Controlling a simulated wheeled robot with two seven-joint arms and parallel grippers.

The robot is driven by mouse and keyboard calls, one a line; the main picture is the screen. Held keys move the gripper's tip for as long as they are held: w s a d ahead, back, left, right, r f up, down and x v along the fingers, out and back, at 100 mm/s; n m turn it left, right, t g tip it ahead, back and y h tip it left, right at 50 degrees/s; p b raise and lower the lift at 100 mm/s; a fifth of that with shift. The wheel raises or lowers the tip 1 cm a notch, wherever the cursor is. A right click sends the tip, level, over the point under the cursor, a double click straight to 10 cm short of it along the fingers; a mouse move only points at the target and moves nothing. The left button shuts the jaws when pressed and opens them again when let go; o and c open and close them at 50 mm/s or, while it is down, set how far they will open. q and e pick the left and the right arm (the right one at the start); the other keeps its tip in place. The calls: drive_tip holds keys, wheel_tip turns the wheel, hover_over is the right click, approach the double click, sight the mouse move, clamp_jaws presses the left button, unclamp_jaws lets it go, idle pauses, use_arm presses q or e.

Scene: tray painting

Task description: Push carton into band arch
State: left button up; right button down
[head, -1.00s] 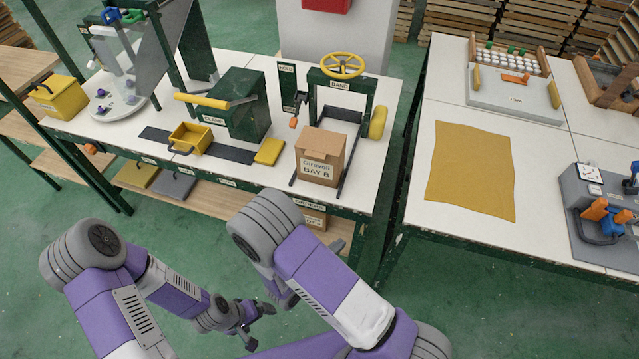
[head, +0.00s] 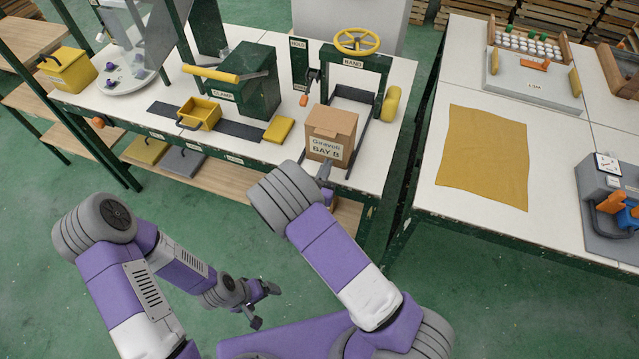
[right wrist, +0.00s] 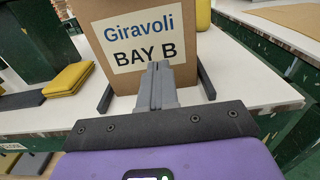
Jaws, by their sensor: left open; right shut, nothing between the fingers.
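The brown carton (head: 332,129) with a "Giravoli BAY B" label stands upright between the dark rails at the front of the band arch (head: 352,74). The arch is a dark green frame with a yellow handwheel on top. My right gripper (head: 324,172) is shut and empty at the carton's front face. In the right wrist view its closed fingers (right wrist: 158,78) overlap the lower label (right wrist: 150,40); I cannot tell whether they touch it. My left gripper (head: 262,302) is open and empty, low over the floor in front of the table.
A yellow pad (head: 278,130), a yellow bin (head: 199,113) and the green clamp machine (head: 245,85) stand left of the carton. A yellow roller (head: 391,104) is at the arch's right side. A second table with a yellow cloth (head: 485,155) stands at right.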

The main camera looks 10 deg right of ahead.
drive_tip(key=shift+x, duration=0.95)
